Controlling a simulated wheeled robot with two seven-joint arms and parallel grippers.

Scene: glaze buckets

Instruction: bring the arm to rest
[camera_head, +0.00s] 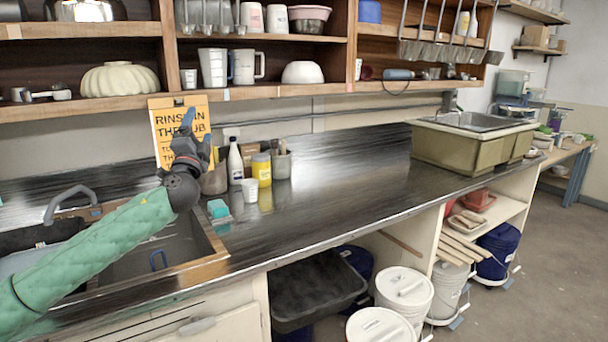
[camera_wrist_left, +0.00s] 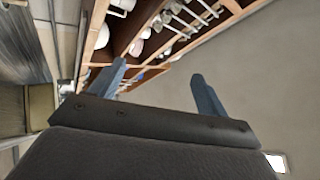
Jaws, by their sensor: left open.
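My left arm, in a green padded sleeve, comes in from the left in the head view. My left gripper (camera_head: 198,127) points upward above the counter's sink, in front of the yellow sign (camera_head: 163,110). Its two blue fingers stand apart with nothing between them. In the left wrist view the gripper (camera_wrist_left: 158,85) also shows open and empty, with shelves and the ceiling beyond the fingers. My right gripper is not in view.
A sink (camera_head: 160,255) lies below my left arm. A white bottle (camera_head: 235,162), a yellow jar (camera_head: 261,169) and a white cup (camera_head: 250,190) stand near the gripper. Wooden shelves (camera_head: 90,29) hang above. The dark counter (camera_head: 345,185) is mostly clear to the right.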

